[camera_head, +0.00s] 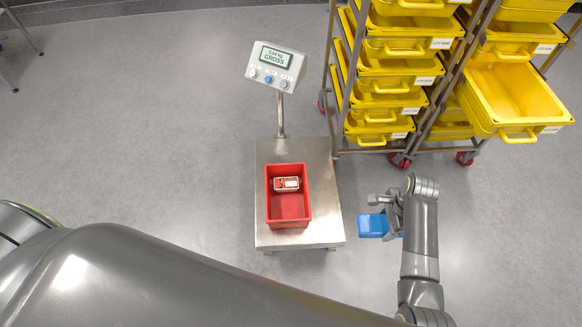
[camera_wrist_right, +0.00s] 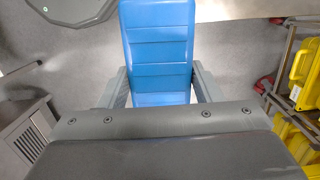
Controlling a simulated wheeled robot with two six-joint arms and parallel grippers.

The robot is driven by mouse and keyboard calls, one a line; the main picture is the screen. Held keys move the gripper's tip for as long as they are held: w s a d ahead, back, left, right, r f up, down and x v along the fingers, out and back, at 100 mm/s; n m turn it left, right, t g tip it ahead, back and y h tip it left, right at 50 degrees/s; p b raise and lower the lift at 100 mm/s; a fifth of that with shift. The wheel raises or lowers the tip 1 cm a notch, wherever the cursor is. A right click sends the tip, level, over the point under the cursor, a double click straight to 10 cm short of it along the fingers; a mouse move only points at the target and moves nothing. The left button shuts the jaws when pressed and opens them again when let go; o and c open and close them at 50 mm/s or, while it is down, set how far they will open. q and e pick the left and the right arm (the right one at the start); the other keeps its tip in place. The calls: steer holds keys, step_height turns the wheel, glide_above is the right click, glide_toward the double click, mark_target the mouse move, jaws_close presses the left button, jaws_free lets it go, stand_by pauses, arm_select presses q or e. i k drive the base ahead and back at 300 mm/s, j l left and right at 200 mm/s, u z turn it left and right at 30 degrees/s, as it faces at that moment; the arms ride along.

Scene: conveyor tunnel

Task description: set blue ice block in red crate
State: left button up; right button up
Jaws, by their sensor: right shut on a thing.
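The blue ice block (camera_head: 372,226) is in my right gripper (camera_head: 384,213), held in the air to the right of the scale. In the right wrist view the blue ice block (camera_wrist_right: 158,50) sits between the two fingers of the gripper (camera_wrist_right: 158,88). The red crate (camera_head: 290,216) stands on the scale's metal platform, left of the gripper and apart from it. A small white and red package (camera_head: 286,184) lies inside the crate toward its far side. My left gripper is not in view.
The steel scale platform (camera_head: 328,217) has a display (camera_head: 276,66) on a post behind it. Racks of yellow trays (camera_head: 392,85) stand at the back right, with one tray (camera_head: 512,98) sticking out. The grey floor is open to the left.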

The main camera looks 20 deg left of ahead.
mark_target(289, 216)
steer(key=i+j, duration=0.1)
steer(key=j, duration=1.1)
steer(key=i+j, duration=0.35)
steer(key=i, duration=0.05)
